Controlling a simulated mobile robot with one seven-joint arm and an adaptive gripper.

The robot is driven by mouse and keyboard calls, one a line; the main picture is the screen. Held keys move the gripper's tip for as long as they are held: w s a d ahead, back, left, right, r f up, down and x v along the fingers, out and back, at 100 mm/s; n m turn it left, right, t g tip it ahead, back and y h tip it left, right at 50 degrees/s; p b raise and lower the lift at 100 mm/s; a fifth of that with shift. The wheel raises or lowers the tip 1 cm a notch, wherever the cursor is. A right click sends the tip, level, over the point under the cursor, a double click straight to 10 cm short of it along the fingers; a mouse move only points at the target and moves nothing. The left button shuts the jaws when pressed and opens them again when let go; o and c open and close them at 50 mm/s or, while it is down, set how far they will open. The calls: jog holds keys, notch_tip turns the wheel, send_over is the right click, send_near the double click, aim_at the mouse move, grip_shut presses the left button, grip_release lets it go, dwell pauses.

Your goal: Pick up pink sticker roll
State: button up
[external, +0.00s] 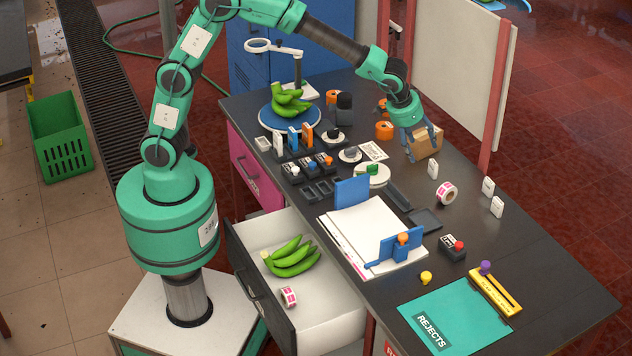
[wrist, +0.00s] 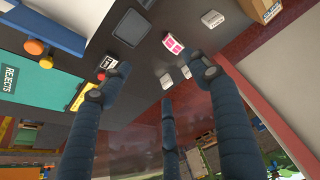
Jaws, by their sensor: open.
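A pink and white sticker roll (external: 446,193) lies on the dark tabletop, right of the middle; it also shows in the wrist view (wrist: 172,46) near the top centre. A second pink and white roll (external: 289,297) lies in the open white drawer (external: 325,312). My gripper (external: 422,150) is open, above the far right part of the table, beyond the tabletop roll and beside a cardboard box (external: 428,145). In the wrist view its dark blue fingers (wrist: 158,78) are spread with nothing between them. The roll appears beyond the fingertips, apart from them.
Small white boxes (external: 433,169) (external: 488,187) (external: 497,207) stand near the roll. A dark tray (external: 425,219) lies to its left. A red-button box (external: 453,247), blue stand (external: 398,245) and teal rejects mat (external: 450,315) are nearer. A pale panel (external: 465,60) rises behind the table.

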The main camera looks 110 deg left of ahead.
jog(key=n, duration=0.2)
send_near(448, 187)
jog(key=d+r, duration=0.1)
jog(key=shift+d+g, duration=0.1)
jog(key=shift+g, duration=0.2)
jog(key=shift+y, duration=0.3)
jog(key=b+x, duration=0.1)
jog(key=x, duration=0.7)
jog(key=shift+w+f, duration=0.1)
jog(key=shift+f, duration=0.1)
jog(key=shift+f, duration=0.1)
jog(key=shift+a+b+x, duration=0.2)
jog(key=shift+b+x, duration=0.7)
jog(key=shift+x, duration=1.65)
jog(key=shift+c, duration=0.5)
